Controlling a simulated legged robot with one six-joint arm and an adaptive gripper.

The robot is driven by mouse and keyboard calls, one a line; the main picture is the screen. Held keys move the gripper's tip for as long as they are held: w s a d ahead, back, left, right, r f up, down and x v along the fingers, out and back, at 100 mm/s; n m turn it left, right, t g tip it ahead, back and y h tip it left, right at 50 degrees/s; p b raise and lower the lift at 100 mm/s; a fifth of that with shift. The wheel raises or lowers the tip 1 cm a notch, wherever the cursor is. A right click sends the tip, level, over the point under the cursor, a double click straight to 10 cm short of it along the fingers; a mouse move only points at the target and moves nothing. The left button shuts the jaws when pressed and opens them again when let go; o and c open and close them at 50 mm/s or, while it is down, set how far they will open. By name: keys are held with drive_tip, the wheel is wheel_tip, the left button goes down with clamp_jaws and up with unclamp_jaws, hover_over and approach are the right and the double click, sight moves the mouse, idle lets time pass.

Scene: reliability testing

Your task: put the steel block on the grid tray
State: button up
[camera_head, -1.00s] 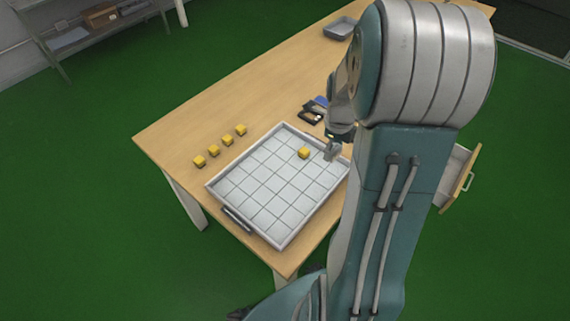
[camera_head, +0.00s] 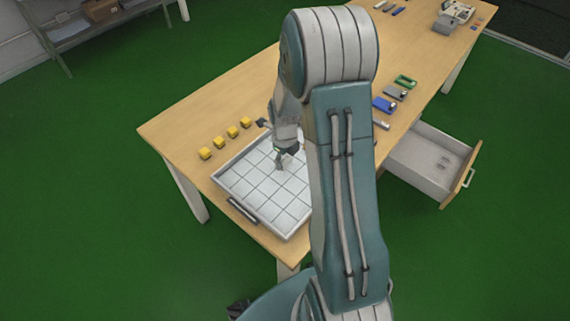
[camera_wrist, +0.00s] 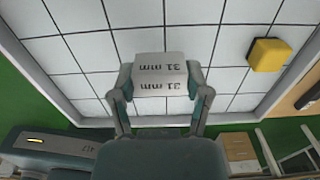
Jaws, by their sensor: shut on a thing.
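My gripper (camera_wrist: 160,100) is shut on the steel block (camera_wrist: 160,75), a pale grey block marked "31 mm" twice. In the wrist view the block is over the white squares of the grid tray (camera_wrist: 85,101); I cannot tell whether it touches them. A yellow cube (camera_wrist: 268,54) sits on the tray, right of the block in the wrist view. My arm hides the tray's right side in the head view.
Several yellow cubes (camera_head: 233,132) stand in a row on the wooden table (camera_head: 185,120), left of the tray. A blue item (camera_head: 384,104) and a green one (camera_head: 405,82) lie to the right. An open drawer (camera_head: 432,165) sticks out at the table's right side.

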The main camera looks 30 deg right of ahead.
drive_tip(key=f, duration=0.2)
drive_tip(key=shift+d+f, duration=0.3)
drive_tip(key=shift+d, duration=0.25)
drive_tip(key=o, duration=1.3)
drive_tip(key=shift+s+a, duration=0.1)
drive_tip(key=shift+a, duration=0.1)
drive_tip(key=shift+o, duration=0.2)
drive_tip(key=shift+a, duration=0.15)
